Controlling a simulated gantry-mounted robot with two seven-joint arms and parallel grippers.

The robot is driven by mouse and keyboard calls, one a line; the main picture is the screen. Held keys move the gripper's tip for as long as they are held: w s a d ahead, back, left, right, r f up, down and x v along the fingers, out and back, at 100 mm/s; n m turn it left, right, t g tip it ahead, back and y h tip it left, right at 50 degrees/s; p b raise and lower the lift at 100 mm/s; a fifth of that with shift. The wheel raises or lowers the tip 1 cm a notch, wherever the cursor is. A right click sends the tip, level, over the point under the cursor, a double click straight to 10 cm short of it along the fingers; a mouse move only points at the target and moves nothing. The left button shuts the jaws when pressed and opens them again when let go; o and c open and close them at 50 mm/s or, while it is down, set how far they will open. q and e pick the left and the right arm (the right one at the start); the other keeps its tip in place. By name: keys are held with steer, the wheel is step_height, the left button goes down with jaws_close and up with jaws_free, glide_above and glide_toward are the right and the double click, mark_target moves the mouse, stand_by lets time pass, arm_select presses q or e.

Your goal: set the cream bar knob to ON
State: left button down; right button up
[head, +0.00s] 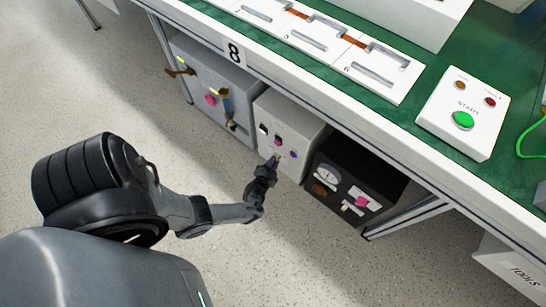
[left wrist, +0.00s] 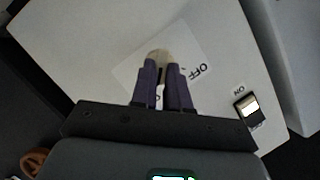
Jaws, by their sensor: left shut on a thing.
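The cream bar knob (left wrist: 160,56) sits on a pale label plate on the front of a light box, just beyond my left fingertips. My left gripper (left wrist: 162,75) has its two purple-grey fingers closed on the knob's sides. The word OFF (left wrist: 201,72) shows to the right of the knob; the rest of the label is partly hidden by the fingers. In the head view my left gripper (head: 270,164) reaches the front of the white box (head: 289,108), and the knob is hidden behind it. My right gripper is not in view.
A small switch (left wrist: 248,107) marked ON is right of my fingers. A grey box (head: 214,80) and a black box (head: 345,178) flank the white box under the green-topped bench (head: 330,75). The floor in front is clear.

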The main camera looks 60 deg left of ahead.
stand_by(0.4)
arm_select(q)
steer(key=c, duration=1.1)
jaws_free()
steer(key=shift+s+d+r, duration=0.1)
steer(key=shift+s, duration=0.05)
steer(key=shift+p+v, duration=2.45)
steer(key=shift+v, duration=2.8)
